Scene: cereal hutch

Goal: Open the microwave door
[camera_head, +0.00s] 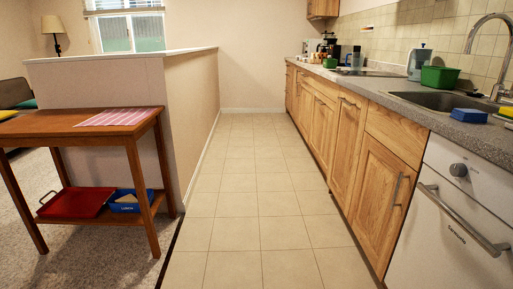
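Neither my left gripper nor my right gripper is in view.
The counter (372,85) holds a black coffee maker (331,49), kettle (419,61), green tub (439,77) and sink (440,100). Below is a white dishwasher (450,215). A wooden table (75,122) stands left by a half wall (191,110). The tiled floor (258,180) between is clear.

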